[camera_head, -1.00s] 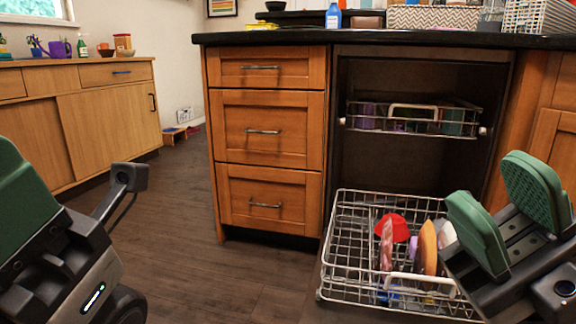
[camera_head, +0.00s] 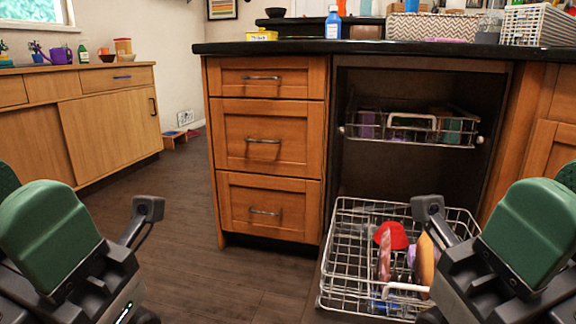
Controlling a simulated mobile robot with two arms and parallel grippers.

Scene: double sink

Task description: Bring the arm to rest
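My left gripper (camera_head: 35,235) is at the lower left, in front of the open floor, with its green finger pads pointing up. It holds nothing that I can see. My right gripper (camera_head: 545,230) is at the lower right, in front of the lower rack's right side. One green pad shows fully and part of a second shows at the picture's edge, with a gap between them. No object shows in it. Its arm hides the right part of the lower dish rack (camera_head: 345,205).
The lower rack is pulled out and holds a red item (camera_head: 392,235) and several dishes. An upper rack (camera_head: 410,130) sits inside the dishwasher. Wooden drawers (camera_head: 262,140) stand left of it under a black counter (camera_head: 300,48). The floor (camera_head: 190,240) at left is clear.

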